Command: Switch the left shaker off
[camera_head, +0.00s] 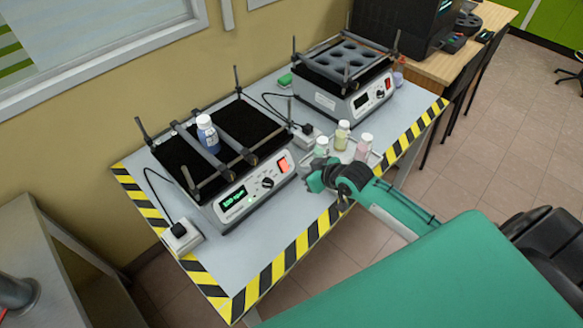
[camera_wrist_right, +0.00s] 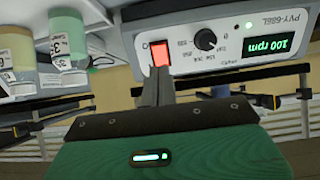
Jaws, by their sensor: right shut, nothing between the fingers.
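My right gripper (camera_head: 309,181) is at the panel's right end, shut and empty. In the right wrist view its fingertips (camera_wrist_right: 160,73) are right at the switch; I cannot tell whether they touch it. My left gripper is not in view.
A second shaker (camera_head: 345,98) with a holed plate stands behind to the right. A power socket box (camera_head: 182,236) sits left of the left shaker. Yellow-black tape (camera_head: 290,252) edges the table.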

